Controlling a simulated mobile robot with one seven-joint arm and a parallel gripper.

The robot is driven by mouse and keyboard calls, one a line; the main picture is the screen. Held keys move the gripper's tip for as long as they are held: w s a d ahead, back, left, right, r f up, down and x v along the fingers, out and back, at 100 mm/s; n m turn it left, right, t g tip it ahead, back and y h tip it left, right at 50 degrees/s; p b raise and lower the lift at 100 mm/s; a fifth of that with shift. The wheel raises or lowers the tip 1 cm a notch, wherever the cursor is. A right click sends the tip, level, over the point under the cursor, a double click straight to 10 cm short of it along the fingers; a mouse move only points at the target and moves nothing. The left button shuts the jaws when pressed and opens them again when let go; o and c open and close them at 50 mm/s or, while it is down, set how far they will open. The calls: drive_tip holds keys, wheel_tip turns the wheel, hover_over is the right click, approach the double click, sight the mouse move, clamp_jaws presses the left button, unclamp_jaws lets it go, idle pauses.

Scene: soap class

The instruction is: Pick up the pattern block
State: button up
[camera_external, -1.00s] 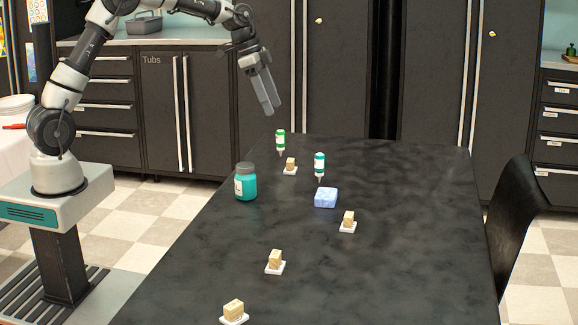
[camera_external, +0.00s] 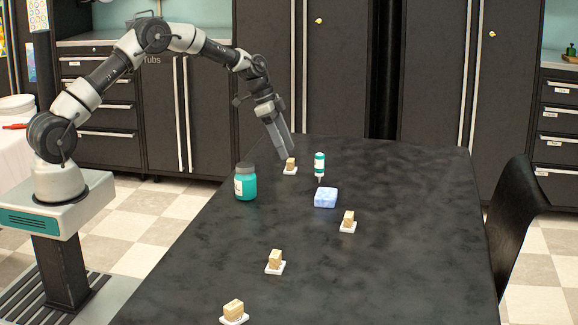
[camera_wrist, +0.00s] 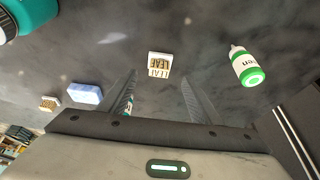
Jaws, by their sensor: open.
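Several small tan wooden blocks stand on white bases; which is the pattern block I cannot tell. One at the far end of the table (camera_external: 291,162) has its white base (camera_external: 290,171) under it. In the wrist view this block (camera_wrist: 159,67) reads "LEAF" upside down and lies at the opening between my fingers. My gripper (camera_external: 284,157) is open and empty, pointing down at that block, fingertips close to it. In the wrist view my gripper (camera_wrist: 160,80) shows its two fingers apart. Whether they touch the block I cannot tell.
A teal jar (camera_external: 246,182), a teal-capped bottle (camera_external: 320,165) and a blue block (camera_external: 325,197) are nearby. Other blocks stand nearer (camera_external: 348,218), (camera_external: 275,259), (camera_external: 234,309).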

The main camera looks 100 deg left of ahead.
sight(290, 160)
drive_tip(key=b+x, duration=0.1)
drive_tip(key=x, duration=0.4)
drive_tip(key=shift+d+f, duration=0.15)
drive_tip(key=shift+f, duration=0.05)
drive_tip(key=c, duration=1.1)
wheel_tip(290, 160, up, 10)
drive_tip(key=shift+r+p, duration=0.2)
drive_tip(key=shift+p, duration=0.8)
drive_tip(key=shift+c, duration=0.2)
